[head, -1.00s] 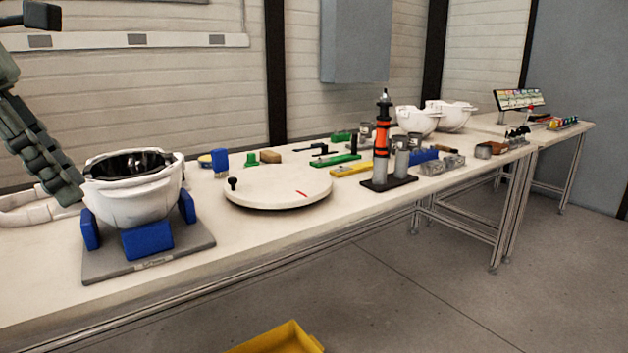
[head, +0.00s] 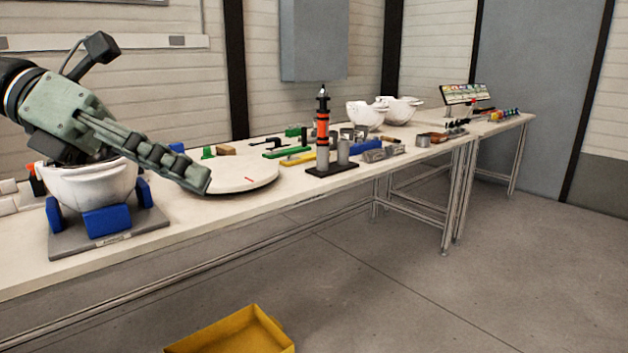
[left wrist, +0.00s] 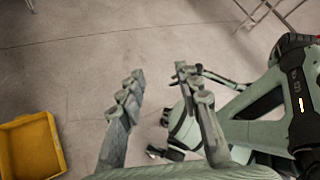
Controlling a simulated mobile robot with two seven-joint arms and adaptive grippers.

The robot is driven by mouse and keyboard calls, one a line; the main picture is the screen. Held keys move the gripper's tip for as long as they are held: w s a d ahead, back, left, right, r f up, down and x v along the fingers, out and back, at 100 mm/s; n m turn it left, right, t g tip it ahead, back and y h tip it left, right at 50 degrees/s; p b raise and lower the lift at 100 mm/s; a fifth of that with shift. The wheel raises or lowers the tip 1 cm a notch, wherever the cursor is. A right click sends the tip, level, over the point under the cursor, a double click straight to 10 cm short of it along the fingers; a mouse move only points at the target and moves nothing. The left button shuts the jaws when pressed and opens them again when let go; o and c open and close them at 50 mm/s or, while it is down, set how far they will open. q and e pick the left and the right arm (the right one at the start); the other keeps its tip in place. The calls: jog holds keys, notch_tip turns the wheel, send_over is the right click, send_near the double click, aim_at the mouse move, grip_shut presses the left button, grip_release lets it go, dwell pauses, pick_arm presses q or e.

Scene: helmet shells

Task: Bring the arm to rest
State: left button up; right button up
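My left gripper (head: 204,179) reaches in from the left in the head view, in front of the white helmet shell (head: 85,190) and the round white turntable (head: 240,180). In the left wrist view the fingers of this gripper (left wrist: 158,76) stand apart with only floor between them, so it is open and empty. The helmet shell sits upright in a grey fixture (head: 120,238) with blue blocks. My gripper and forearm hide the top of the shell. My right gripper does not show.
The long white table (head: 200,228) carries a black stand (head: 332,169) with an orange-banded tool, and more white shells (head: 362,115) farther back. A yellow bin (head: 252,318) stands on the floor in front; it also shows in the left wrist view (left wrist: 30,146). The floor at right is clear.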

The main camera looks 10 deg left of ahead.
pick_arm(q)
jog(key=w+d+n+t+h, duration=0.2)
jog(key=w+n+t+h, duration=0.5)
jog(key=w+n+t, duration=0.65)
jog(key=w+a+f+n+t+y, duration=0.1)
jog(key=w+a+f+n+y, duration=0.1)
jog(key=a+f+n+y, duration=0.35)
jog(key=w+a+f+n+t+y, duration=0.1)
jog(key=w+a+f+n+y, duration=0.1)
jog(key=f+n+y, duration=0.55)
jog(key=w+a+f+n+t+y, duration=0.1)
jog(key=w+a+f+n+y, duration=0.2)
jog(key=f+n, duration=0.55)
jog(key=s+a+f+n+g+y, duration=0.1)
jog(key=s+f+n+g+y, duration=0.3)
jog(key=f, duration=0.8)
jog(key=s+a+f+n+g+y, duration=0.15)
jog(key=s+f+g, duration=0.25)
jog(key=s+f, duration=0.55)
jog(key=s+d+f+n+g, duration=0.1)
jog(key=s+f+g, duration=0.3)
jog(key=s+f, duration=0.5)
jog(key=s+d+f+n+g+h, duration=0.1)
jog(key=s+d+f+g, duration=0.3)
jog(key=s+f, duration=0.4)
jog(key=shift+s+d+f+n, duration=0.15)
jog(key=shift+s+f+n, duration=0.25)
jog(key=shift+f, duration=0.3)
